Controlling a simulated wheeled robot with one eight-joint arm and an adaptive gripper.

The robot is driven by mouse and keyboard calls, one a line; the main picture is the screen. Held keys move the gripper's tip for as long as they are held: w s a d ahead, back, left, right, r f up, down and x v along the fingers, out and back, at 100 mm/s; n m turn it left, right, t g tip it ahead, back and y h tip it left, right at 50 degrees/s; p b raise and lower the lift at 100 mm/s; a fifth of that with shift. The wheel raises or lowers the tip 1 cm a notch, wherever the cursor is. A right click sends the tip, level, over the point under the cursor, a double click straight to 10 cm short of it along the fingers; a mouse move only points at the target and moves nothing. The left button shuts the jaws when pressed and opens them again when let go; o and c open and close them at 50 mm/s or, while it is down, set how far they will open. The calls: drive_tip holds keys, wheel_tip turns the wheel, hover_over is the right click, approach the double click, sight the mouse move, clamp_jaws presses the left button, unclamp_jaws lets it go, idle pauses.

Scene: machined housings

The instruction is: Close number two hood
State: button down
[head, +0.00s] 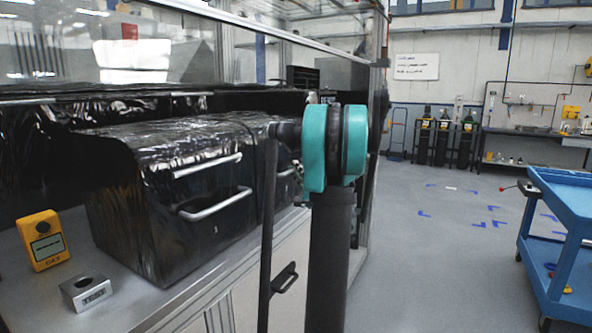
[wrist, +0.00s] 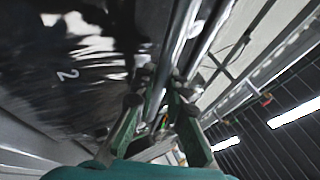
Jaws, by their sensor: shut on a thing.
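Number two hood (wrist: 75,50) is shiny black, with a white "2" on its face in the wrist view. Two silver bars run side by side along it: a left bar (wrist: 180,38) and a right bar (wrist: 210,35). My gripper (wrist: 164,85) is shut on a silver handle bar of this hood; the fingertips overlap the bars, so I cannot tell surely which one. How far the hood is open cannot be told.
Number one hood (head: 205,215), black with two silver handles, stands in front on the grey bench (head: 190,300). A yellow gas meter (head: 44,240) and a metal test block (head: 87,292) lie left. A blue cart (head: 560,235) stands right; open floor (head: 430,270) lies between.

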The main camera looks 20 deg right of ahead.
drive_tip(key=shift+f, duration=0.15)
drive_tip(key=c, duration=1.5)
unclamp_jaws()
drive_tip(key=shift+w, duration=0.1)
drive_tip(key=shift+c, duration=0.2)
drive_tip(key=v, duration=1.2)
